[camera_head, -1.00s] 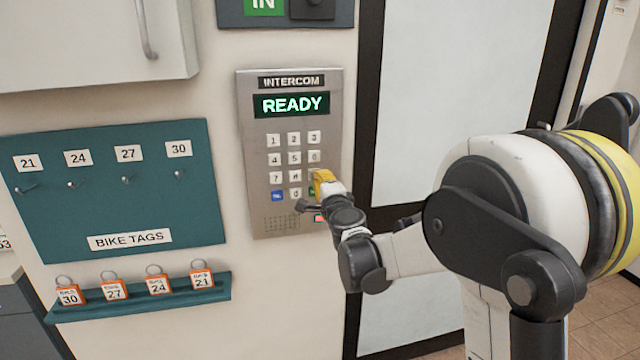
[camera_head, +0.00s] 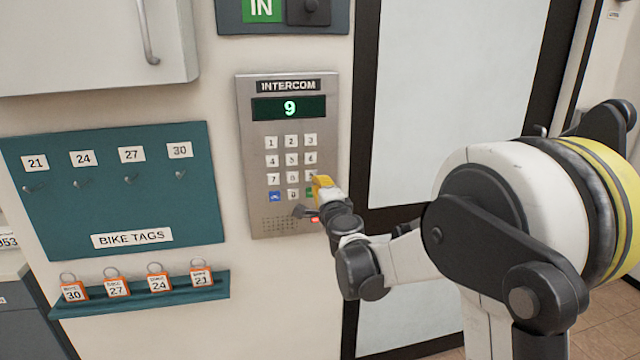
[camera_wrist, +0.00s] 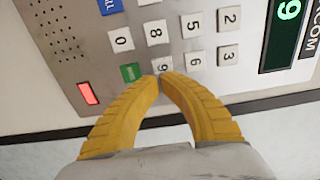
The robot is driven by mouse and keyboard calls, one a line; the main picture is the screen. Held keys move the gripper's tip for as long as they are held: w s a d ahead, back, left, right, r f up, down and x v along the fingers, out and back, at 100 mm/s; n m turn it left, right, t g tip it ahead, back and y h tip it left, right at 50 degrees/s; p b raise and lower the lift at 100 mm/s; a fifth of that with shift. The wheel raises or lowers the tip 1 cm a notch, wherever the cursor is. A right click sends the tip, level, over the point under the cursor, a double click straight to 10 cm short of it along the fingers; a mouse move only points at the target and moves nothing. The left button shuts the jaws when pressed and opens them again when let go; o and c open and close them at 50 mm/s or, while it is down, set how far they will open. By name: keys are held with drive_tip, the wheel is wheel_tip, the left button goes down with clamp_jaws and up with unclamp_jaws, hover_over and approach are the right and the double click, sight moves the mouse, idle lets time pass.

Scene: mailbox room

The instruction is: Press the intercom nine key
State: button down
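The intercom (camera_head: 262,150) is a grey metal panel on the wall, and its dark display (camera_head: 289,108) reads "9" in pale green. In the wrist view the nine key (camera_wrist: 162,66) is a white square, partly covered by my gripper's yellow fingertips (camera_wrist: 162,76). The fingertips are together at the lower edge of that key; I cannot tell whether they still touch it. In the head view my gripper (camera_head: 318,186) is at the lower right of the keypad and hides most of the nine key. The fingers bow apart behind the tips, with nothing seen between them.
A green key (camera_wrist: 130,72) is close beside the fingertips, with the zero key (camera_wrist: 121,40) and six key (camera_wrist: 195,60) nearby. A red light (camera_wrist: 88,93) is below. The bike tags board (camera_head: 120,205) and tag shelf (camera_head: 150,295) are left; a framed door (camera_head: 440,100) is right.

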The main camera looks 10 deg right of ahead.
sight(295, 163)
drive_tip(key=s+p, duration=0.2)
drive_tip(key=s, duration=0.8)
drive_tip(key=shift+a+r+p, duration=0.1)
drive_tip(key=shift+r+p, duration=0.05)
drive_tip(key=shift+p, duration=0.15)
drive_tip(key=s+a+r+p, duration=0.1)
drive_tip(key=a+r+p, duration=0.3)
drive_tip(key=p, duration=0.7)
drive_tip(key=shift+s+a+r, duration=0.15)
drive_tip(key=shift+a+r, duration=0.15)
drive_tip(key=shift+a, duration=0.25)
drive_tip(key=w+b, duration=0.1)
drive_tip(key=w, duration=1.3)
